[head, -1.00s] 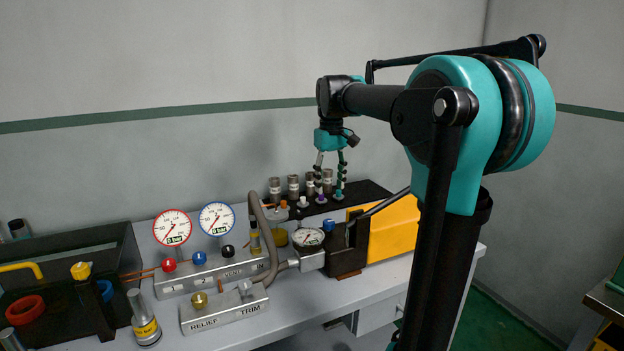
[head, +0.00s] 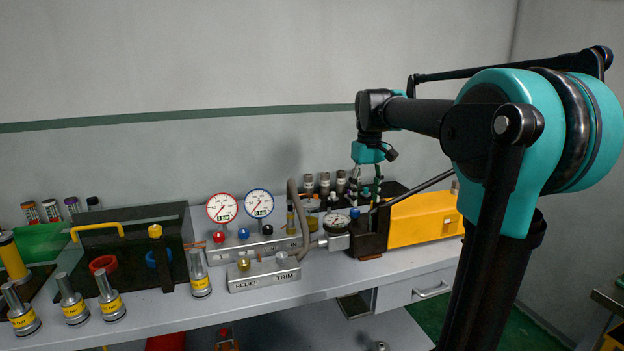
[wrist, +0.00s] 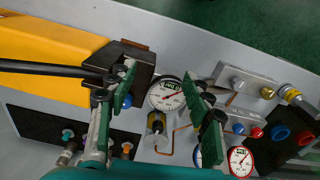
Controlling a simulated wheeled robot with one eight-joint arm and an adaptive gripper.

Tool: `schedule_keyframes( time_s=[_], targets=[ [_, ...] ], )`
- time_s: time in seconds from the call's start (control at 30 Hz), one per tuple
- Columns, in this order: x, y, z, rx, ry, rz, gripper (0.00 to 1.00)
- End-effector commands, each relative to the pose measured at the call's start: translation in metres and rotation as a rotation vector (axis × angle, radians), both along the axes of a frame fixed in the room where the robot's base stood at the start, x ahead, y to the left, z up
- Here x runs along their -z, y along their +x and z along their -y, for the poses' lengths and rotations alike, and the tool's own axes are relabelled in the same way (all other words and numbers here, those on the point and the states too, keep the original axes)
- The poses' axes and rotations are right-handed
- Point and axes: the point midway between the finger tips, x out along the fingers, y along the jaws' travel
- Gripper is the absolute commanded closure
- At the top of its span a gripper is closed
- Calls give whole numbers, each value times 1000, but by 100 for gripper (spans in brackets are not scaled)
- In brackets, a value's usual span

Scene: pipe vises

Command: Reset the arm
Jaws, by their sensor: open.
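My gripper (head: 365,192) hangs down from my teal and black arm at the right of the head view, over the back of the bench near the black rack. In the wrist view, my gripper (wrist: 158,92) has its two green-padded fingers wide apart with nothing between them touching. A small white dial gauge (wrist: 166,94) shows beyond the gap between the fingers. It also stands by the black block on the bench in the head view (head: 338,222). The fingertips in the head view are small and partly overlap the rack behind.
A yellow box (head: 425,220) with a dark lever lies at the bench's right end.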

Motion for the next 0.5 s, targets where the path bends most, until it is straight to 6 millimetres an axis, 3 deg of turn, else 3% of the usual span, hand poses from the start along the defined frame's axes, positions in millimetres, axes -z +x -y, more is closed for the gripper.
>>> schedule_keyframes(
  time_s=[0.27,0.5],
  targets=[
    [34,-15,6,43,5,40,49],
    [83,-42,15,107,13,100,49]
  ],
)
